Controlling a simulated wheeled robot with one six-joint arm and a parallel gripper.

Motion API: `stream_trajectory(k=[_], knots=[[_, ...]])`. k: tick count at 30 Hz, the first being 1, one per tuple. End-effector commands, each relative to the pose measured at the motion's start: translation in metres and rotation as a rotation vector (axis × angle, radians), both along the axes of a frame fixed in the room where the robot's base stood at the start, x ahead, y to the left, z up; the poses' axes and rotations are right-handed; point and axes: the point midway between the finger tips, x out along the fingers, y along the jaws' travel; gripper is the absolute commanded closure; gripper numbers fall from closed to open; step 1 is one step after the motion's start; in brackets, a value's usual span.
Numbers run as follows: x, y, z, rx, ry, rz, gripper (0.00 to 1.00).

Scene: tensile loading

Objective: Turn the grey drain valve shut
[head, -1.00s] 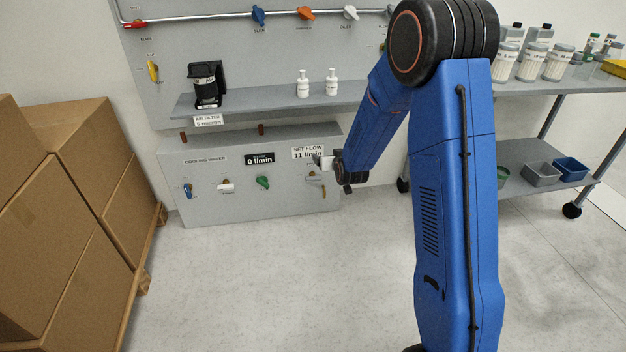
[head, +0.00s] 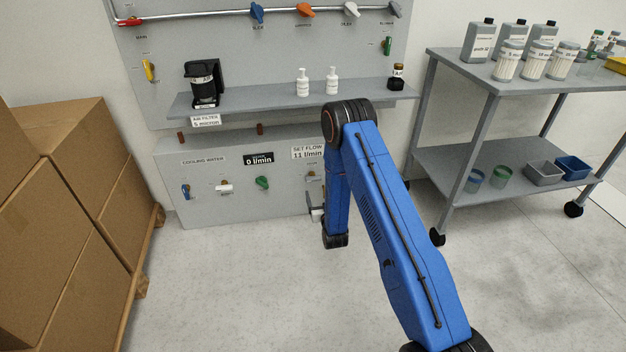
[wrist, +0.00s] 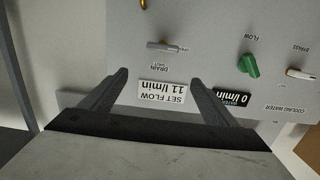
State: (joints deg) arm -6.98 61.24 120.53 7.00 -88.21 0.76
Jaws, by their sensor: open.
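The grey drain valve (wrist: 165,46) shows in the wrist view as a short grey lever, lying nearly level across that picture, on a grey panel. A "DRAIN" label sits just beside it. The wrist picture is upside down. My gripper (wrist: 159,77) is open and empty, its two dark fingers spread either side of the "SET FLOW 11 l/min" sign (wrist: 162,94). The lever appears beyond the fingertips, apart from them. In the head view my gripper (head: 316,213) is low in front of the panel's right part, and my arm partly hides the drain valve area.
The green flow valve (wrist: 249,65) and white bypass valve (wrist: 300,74) are on the same panel. A shelf (head: 270,98) with bottles is above. Cardboard boxes (head: 70,190) stand left, a grey cart (head: 455,180) right. The floor between is open.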

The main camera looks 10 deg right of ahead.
Motion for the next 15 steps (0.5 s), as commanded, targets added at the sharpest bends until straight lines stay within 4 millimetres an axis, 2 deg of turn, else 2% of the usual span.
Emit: stream_trajectory(k=[1, 6, 11, 15], knots=[[-0.005, 0.001, -0.014, -0.003, -0.010, 0.000, 0.19], [-0.014, 0.002, -0.035, -0.008, -0.050, 0.001, 0.19], [-0.015, 0.002, -0.040, -0.009, -0.064, 0.001, 0.19], [-0.003, 0.002, -0.040, -0.009, -0.065, 0.000, 0.19]])
